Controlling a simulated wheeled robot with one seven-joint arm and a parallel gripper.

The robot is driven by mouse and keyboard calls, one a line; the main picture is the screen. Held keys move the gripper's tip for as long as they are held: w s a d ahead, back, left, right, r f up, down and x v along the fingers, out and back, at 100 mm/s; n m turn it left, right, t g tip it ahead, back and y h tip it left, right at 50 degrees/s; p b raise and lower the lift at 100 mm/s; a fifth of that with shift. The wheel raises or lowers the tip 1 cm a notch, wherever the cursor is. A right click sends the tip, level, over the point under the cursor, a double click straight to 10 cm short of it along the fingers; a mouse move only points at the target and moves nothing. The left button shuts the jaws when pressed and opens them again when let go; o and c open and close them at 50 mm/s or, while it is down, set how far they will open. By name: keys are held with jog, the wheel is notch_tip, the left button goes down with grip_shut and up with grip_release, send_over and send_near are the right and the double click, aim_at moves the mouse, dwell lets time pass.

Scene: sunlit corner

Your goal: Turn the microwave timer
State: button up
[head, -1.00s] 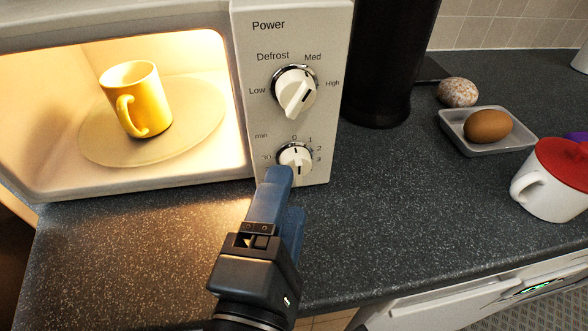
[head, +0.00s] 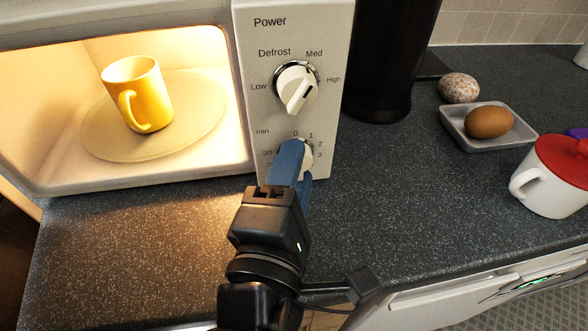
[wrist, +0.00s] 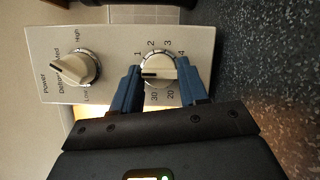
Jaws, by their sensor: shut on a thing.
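The microwave (head: 240,110) stands at the left with its lit interior open to view. Its timer knob (head: 305,158) is the lower dial on the panel, partly hidden by my gripper in the head view. My gripper (head: 296,150) has its blue fingers at the timer knob. In the wrist view the timer knob (wrist: 156,73) sits between the two fingertips (wrist: 158,80), which are shut on its sides. Its dark pointer line lies between the fingers, and the numbers 1 to 4, 20 and 30 show around it.
The power knob (head: 297,88) is just above the timer. A yellow mug (head: 146,92) stands on the microwave's plate (head: 205,115). A dark cylinder (head: 385,65), a dish (head: 512,133) with a brown egg (head: 489,122), a speckled egg (head: 459,88) and a red-lidded white cup (head: 548,187) are to the right.

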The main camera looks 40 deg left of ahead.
jog(key=c, duration=0.4)
jog(key=shift+r, duration=0.1)
jog(key=shift+r+m+p, duration=0.1)
jog(key=shift+m+p, duration=0.2)
jog(key=shift+p, duration=0.15)
jog(key=shift+r+m+g+p, duration=0.15)
jog(key=shift+m+g+p, duration=0.15)
jog(key=shift+m+p, duration=0.3)
jog(key=m+g+p, duration=0.1)
jog(key=m+p, duration=0.1)
jog(key=p, duration=0.1)
jog(key=shift+d+r+m, duration=0.1)
jog(key=shift+r+m, duration=0.05)
jog(key=shift+m, duration=0.25)
jog(key=m+g+p, duration=0.2)
jog(key=m+p, duration=0.1)
jog(key=p, duration=0.1)
jog(key=shift+w+r, duration=0.1)
jog(key=shift+w, duration=0.05)
jog(key=shift+w+d+m+g+y+p, duration=0.1)
jog(key=shift+m+g+y+p, duration=0.4)
jog(key=shift+m+g+p, duration=0.7)
jog(key=shift+m+t+p, duration=0.3)
jog(key=shift+m+p, duration=0.1)
